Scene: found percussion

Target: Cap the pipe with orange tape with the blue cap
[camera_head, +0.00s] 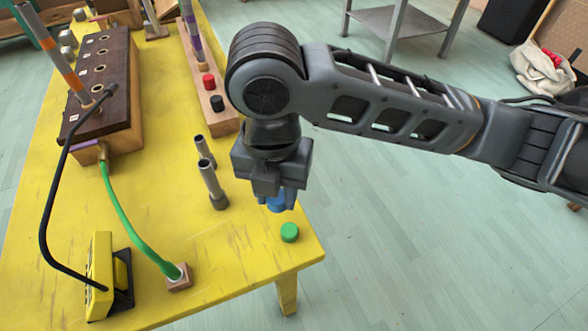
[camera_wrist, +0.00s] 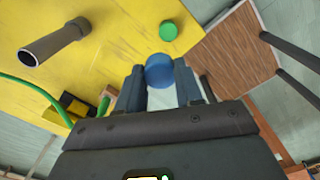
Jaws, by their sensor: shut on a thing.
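My gripper (camera_head: 277,205) is shut on the blue cap (camera_head: 275,200), above the near right part of the yellow table. In the wrist view, the blue cap (camera_wrist: 159,70) sits between the two fingertips (camera_wrist: 160,85). The pipe with orange tape (camera_head: 71,78) is at the left in the head view, leaning in the picture above the dark-topped wooden block (camera_head: 110,75). Its top is at or beyond the upper picture edge. My gripper is well to the right of it and apart from it.
A green cap (camera_head: 289,232) lies near the yellow table's (camera_head: 230,270) corner. Short pipes (camera_head: 212,185) stand left of my gripper. A purple-taped pipe (camera_head: 192,40), red cap (camera_head: 208,82) and black cap (camera_head: 217,103) are on another block. Black and green cables (camera_head: 130,222) arch at left.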

